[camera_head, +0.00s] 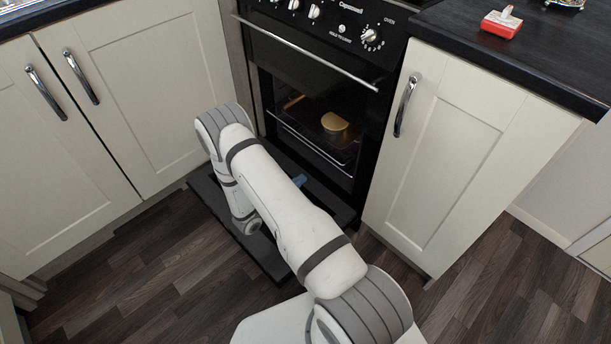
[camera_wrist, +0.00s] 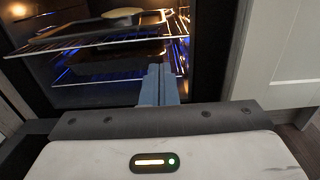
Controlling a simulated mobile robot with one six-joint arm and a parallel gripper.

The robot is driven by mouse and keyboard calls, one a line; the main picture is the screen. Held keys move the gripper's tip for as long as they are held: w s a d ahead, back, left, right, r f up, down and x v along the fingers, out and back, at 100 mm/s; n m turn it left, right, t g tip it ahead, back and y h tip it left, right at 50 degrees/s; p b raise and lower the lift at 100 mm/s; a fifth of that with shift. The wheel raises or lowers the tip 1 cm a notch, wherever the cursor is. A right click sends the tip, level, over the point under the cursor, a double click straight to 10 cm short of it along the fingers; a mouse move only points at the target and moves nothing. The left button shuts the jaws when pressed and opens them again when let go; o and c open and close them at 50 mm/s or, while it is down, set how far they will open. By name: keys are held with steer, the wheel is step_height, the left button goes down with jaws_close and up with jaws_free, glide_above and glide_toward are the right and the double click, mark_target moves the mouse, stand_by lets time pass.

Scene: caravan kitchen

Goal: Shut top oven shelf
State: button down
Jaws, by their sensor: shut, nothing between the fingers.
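The oven (camera_head: 312,75) stands between cream cabinets, with its lower compartment open and its door (camera_head: 250,248) folded down low. The top oven shelf (camera_wrist: 100,40) is a wire rack with a round pale dish (camera_wrist: 123,15) on it. In the head view the dish (camera_head: 334,122) looks yellow. I cannot tell exactly how far the shelf sticks out. My gripper (camera_wrist: 158,82) is shut and empty, its blue fingers pointing into the opening, in front of the racks and below the top shelf's front edge. In the head view my arm mostly hides it; only a blue bit (camera_head: 300,181) shows.
A lower rack with a dark tray (camera_wrist: 110,62) sits beneath the top shelf. A handle bar (camera_head: 305,52) crosses the closed upper panel. Cabinets stand close on both sides, the right one with a handle (camera_head: 406,104). Wooden floor (camera_head: 480,275) is clear at the front right.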

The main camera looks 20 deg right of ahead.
mark_target(330, 157)
steer(key=b+x, duration=0.3)
steer(key=x, duration=0.9)
